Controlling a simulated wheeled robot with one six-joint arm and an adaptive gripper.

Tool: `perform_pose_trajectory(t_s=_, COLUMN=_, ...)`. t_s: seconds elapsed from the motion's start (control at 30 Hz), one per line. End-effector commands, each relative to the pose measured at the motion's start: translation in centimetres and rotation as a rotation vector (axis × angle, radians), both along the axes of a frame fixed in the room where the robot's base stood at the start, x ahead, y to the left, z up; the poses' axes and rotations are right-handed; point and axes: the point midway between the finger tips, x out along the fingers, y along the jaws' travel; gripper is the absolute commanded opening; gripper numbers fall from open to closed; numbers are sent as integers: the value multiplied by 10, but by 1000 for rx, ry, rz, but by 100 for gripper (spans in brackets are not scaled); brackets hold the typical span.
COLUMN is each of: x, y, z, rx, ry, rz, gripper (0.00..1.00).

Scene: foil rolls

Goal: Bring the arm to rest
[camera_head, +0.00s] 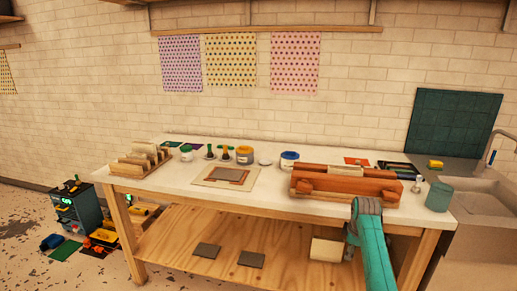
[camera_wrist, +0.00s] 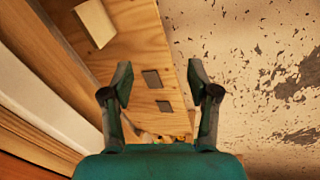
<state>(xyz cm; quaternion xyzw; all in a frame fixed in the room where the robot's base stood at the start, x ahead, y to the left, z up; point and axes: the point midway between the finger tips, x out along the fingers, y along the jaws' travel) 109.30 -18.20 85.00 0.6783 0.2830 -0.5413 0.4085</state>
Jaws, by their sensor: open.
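My gripper (camera_wrist: 160,76) is open in the wrist view, its two fingers spread with nothing between them. Beyond the fingers are the plywood lower shelf (camera_wrist: 128,62) and the speckled floor (camera_wrist: 245,70), both apart from the fingers. The gripper fingers cannot be made out clearly there.
An orange-brown press (camera_head: 340,188) stands on the bench's right part. Several paint pots, a wooden rack (camera_head: 140,160) and a framed board (camera_head: 226,177) stand left of it. Two grey plates (camera_head: 207,250) (camera_head: 250,259) and a cream block (camera_head: 326,250) lie on the shelf. A sink (camera_head: 485,205) is at right.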

Motion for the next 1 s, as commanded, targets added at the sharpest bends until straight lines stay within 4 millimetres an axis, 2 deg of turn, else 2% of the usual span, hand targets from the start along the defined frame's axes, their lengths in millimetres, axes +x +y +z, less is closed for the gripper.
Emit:
perform_pose_trajectory(t_s=0.03, x=-9, y=6, z=-26, rx=3, ry=-12, rz=-16, gripper=60)
perform_pose_trajectory(t_s=0.2, x=-36, y=25, z=-90, rx=14, ry=-88, rz=-82, gripper=60)
perform_pose_trajectory(t_s=0.37, x=-69, y=42, z=-142, rx=30, ry=-159, rz=-143, gripper=60)
perform_pose_trajectory(t_s=0.5, x=-103, y=59, z=-181, rx=51, ry=-222, rz=-195, gripper=60)
perform_pose_trajectory(t_s=0.8, x=-191, y=91, z=-239, rx=108, ry=-355, rz=-301, gripper=60)
perform_pose_trajectory(t_s=1.0, x=-256, y=110, z=-259, rx=158, ry=-441, rz=-369, gripper=60)
